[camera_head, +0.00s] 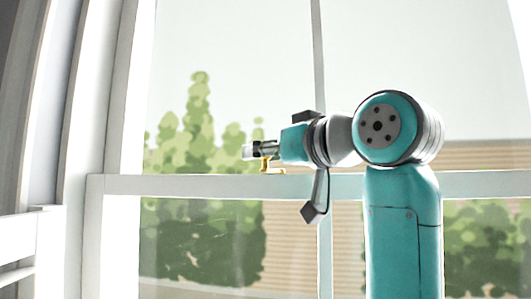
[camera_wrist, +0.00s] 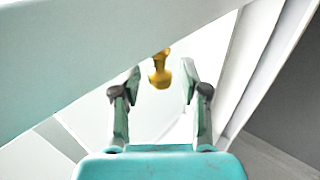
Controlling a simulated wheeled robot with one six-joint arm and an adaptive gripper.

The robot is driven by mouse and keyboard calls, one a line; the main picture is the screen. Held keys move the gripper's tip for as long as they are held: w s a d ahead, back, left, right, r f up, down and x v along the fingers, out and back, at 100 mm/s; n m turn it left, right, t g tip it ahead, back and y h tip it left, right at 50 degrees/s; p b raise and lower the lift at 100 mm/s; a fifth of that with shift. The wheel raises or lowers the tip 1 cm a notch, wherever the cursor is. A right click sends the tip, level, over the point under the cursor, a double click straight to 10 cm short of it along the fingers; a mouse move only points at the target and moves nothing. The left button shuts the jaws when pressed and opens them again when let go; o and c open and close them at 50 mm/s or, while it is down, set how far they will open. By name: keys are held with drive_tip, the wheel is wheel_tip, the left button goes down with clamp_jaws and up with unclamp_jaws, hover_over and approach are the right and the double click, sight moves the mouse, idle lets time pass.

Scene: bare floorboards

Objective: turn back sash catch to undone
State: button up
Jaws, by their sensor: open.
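The sash catch (camera_head: 270,166) is a small brass-coloured piece on the window's horizontal middle rail (camera_head: 205,186). In the head view, my gripper (camera_head: 252,151) is at the catch, just above the rail, and covers part of it. In the wrist view, the catch's yellow knob (camera_wrist: 160,76) shows between the two fingertips of my gripper (camera_wrist: 161,84). The fingers stand apart, with a visible gap on each side of the knob.
A vertical glazing bar (camera_head: 319,60) rises behind my arm. The white window frame (camera_head: 92,110) stands at the left, with a white slatted piece (camera_head: 18,240) below. Greenery shows through the glass. The space left of my gripper looks clear.

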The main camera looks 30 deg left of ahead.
drive_tip(key=shift+c, duration=0.2)
clamp_jaws()
drive_tip(key=shift+a+t, duration=0.2)
drive_tip(key=shift+t, duration=0.1)
drive_tip(key=shift+a+m+t+h, duration=0.45)
drive_tip(key=shift+m+t+h, duration=0.35)
drive_tip(key=shift+m+t, duration=0.2)
drive_tip(key=m+t+h, duration=0.1)
drive_tip(key=a+m+t+h, duration=0.1)
drive_tip(key=m+t+h, duration=0.1)
drive_tip(key=shift+w+a+t+h, duration=0.25)
drive_tip(key=shift+t+h, duration=0.05)
drive_tip(key=m+h, duration=0.1)
drive_tip(key=m+t+h, duration=0.1)
drive_tip(key=h, duration=0.1)
drive_tip(key=w+a+m+t+h, duration=0.1)
drive_tip(key=shift+w+a+m+t+h, duration=0.1)
drive_tip(key=shift+w+m+t+h, duration=0.15)
drive_tip(key=shift+m+h, duration=0.4)
drive_tip(key=shift+w+a+m+t+h, duration=0.2)
drive_tip(key=shift+m+h, duration=0.2)
drive_tip(key=shift+h, duration=0.5)
drive_tip(key=shift+w+a+m+t+h, duration=0.15)
drive_tip(key=shift+m+t+h, duration=0.1)
drive_tip(key=shift+m+h, duration=0.4)
drive_tip(key=shift+d+h, duration=0.1)
drive_tip(key=shift+h, duration=0.2)
